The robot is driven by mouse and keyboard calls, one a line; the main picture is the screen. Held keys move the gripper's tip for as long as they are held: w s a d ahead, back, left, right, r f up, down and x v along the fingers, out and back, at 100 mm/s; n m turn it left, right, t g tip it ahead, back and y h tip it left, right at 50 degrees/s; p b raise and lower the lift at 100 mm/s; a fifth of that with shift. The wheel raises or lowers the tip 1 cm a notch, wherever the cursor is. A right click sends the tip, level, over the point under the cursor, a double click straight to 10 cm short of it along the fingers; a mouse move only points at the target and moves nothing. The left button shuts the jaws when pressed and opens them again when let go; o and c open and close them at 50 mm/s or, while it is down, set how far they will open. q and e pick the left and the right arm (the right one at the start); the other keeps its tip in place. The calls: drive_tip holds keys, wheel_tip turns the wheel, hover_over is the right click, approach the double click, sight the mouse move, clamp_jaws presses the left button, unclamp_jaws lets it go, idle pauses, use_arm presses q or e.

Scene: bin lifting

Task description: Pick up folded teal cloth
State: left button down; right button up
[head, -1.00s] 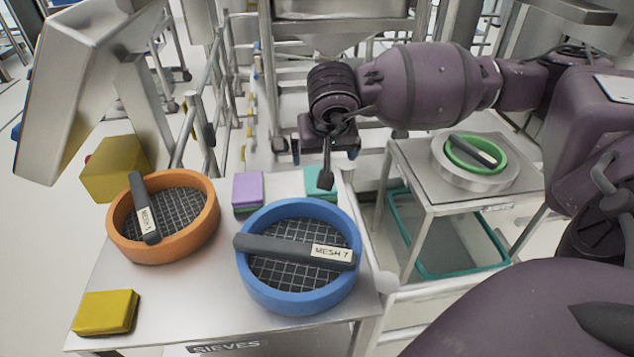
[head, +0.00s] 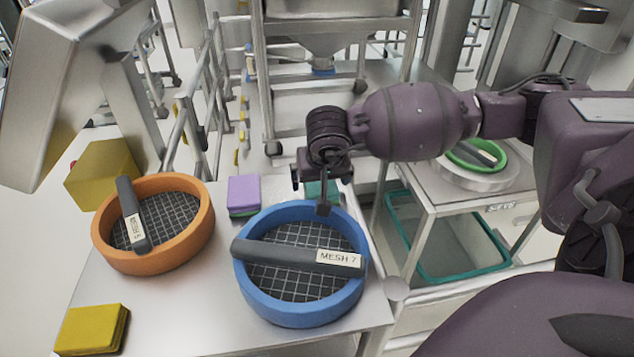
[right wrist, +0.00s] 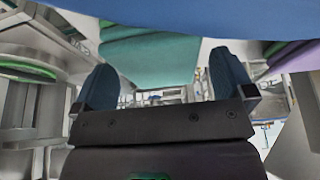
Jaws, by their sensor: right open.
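The folded teal cloth (head: 333,190) lies on the steel table just behind the blue sieve, mostly hidden by my right gripper in the head view. In the right wrist view, the cloth (right wrist: 150,58) shows beyond and between the fingertips. My right gripper (head: 322,182) points down over the cloth. In the right wrist view, its two dark fingers (right wrist: 163,85) are wide apart with nothing between them. Whether the fingers touch the cloth cannot be told. My left gripper is not in view.
The blue sieve (head: 245,275) stands right in front of the cloth, its handle labelled MESH 7. A folded purple cloth (head: 243,190) lies to the left. An orange sieve (head: 200,232) and a yellow cloth (head: 91,329) are farther left. A green sieve (head: 455,163) is on a right-hand table.

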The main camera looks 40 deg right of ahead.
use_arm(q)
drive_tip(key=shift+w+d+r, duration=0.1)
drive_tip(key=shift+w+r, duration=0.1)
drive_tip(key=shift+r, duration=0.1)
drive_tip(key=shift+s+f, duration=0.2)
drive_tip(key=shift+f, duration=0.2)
use_arm(e)
drive_tip(key=shift+f, duration=0.25)
drive_tip(key=c, duration=1)
drive_tip(key=shift+o, duration=0.2)
drive_tip(key=shift+r, duration=0.1)
drive_tip(key=shift+r, duration=0.25)
use_arm(q)
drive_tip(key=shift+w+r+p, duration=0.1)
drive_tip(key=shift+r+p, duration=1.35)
drive_tip(key=shift+p, duration=0.2)
use_arm(e)
wheel_tip(320, 180, up, 20)
